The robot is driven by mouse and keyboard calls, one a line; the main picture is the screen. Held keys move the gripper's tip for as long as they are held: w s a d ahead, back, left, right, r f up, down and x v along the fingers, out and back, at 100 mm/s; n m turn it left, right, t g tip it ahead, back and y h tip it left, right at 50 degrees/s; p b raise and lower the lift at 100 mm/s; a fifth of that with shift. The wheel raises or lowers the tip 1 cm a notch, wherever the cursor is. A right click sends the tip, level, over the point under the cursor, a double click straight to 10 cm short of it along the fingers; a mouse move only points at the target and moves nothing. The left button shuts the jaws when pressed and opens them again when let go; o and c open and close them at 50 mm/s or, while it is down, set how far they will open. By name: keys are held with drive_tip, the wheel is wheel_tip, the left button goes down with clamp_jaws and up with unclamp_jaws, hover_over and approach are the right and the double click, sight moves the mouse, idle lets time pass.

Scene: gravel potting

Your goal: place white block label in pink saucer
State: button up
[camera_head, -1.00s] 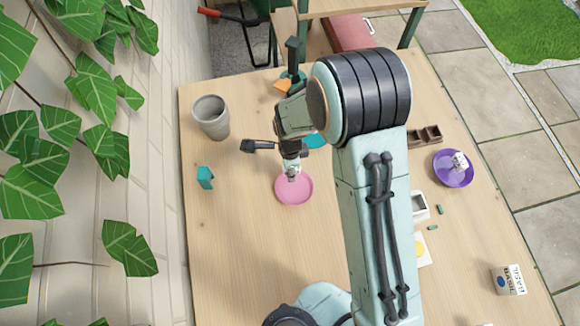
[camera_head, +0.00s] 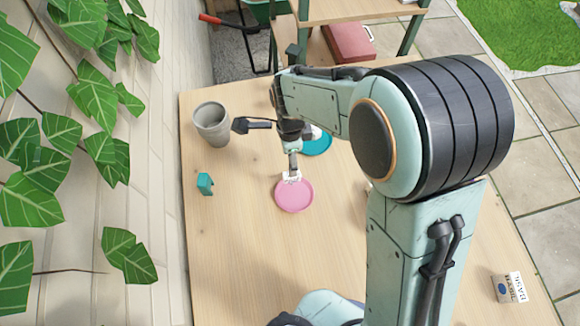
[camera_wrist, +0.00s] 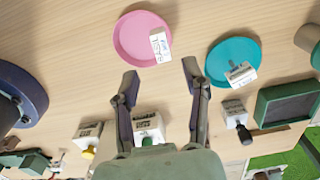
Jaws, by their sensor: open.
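The pink saucer (camera_head: 294,197) lies on the table below my gripper, and also shows in the wrist view (camera_wrist: 132,38). A white block label (camera_wrist: 160,47) with dark lettering that looks like "BASIL" sits at the saucer's edge, partly over the rim. Whether it lies flat on the saucer floor is unclear. In the head view the white block (camera_head: 291,177) is at the saucer's upper edge, just under the fingers. My gripper (camera_wrist: 160,76) is open, its two fingers apart with the block just beyond their tips and nothing clearly held.
A teal saucer (camera_wrist: 233,58) with another white block (camera_wrist: 241,74) lies beside the pink one. A grey pot (camera_head: 211,124) and a small teal object (camera_head: 205,184) stand at the left. More white blocks (camera_wrist: 148,129) and a dark tray (camera_wrist: 288,103) lie nearby.

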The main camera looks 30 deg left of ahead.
drive_tip(key=s+d+r+n, duration=0.1)
drive_tip(key=d+r+n, duration=0.2)
drive_tip(key=d+r, duration=0.45)
drive_tip(key=s+d+r+n, duration=0.15)
drive_tip(key=d+r, duration=0.25)
drive_tip(key=d, duration=0.7)
drive_tip(key=s+d+r+n, duration=0.1)
drive_tip(key=s+d+n, duration=0.4)
drive_tip(key=s+d, duration=0.2)
drive_tip(key=shift+s+d+r+n+y, duration=0.25)
drive_tip(key=shift+s+n+y, duration=0.15)
drive_tip(key=shift+s, duration=0.25)
